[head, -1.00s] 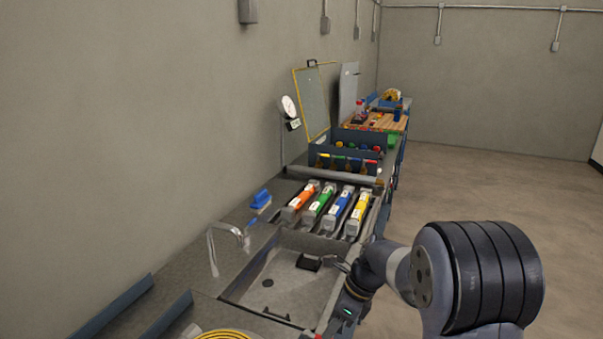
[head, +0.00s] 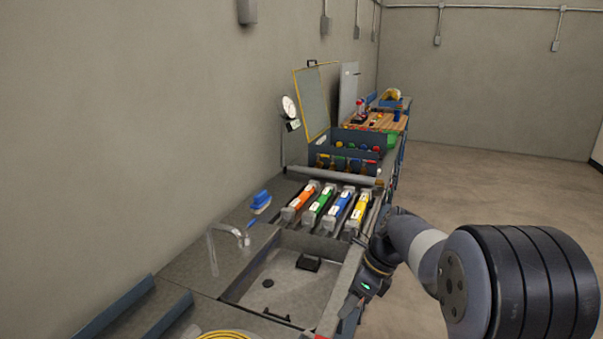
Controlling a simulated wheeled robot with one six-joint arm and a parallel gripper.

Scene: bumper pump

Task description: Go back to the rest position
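My arm comes in from the right side of the head view and bends down at the wrist. My gripper (head: 350,306) hangs near the front right edge of the sink basin (head: 262,300). Its fingers are small, dark and seen from the side, so I cannot tell if they are open or shut. I see nothing clearly held in it. A small black block (head: 308,263) lies in the basin, apart from my gripper.
Orange (head: 299,203), green (head: 319,206), blue (head: 339,208) and yellow (head: 360,212) cartridges lie in slots behind the basin. A faucet (head: 232,231) and blue brush (head: 261,202) are at the left. A divided box (head: 343,160) stands further back. Open floor is at the right.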

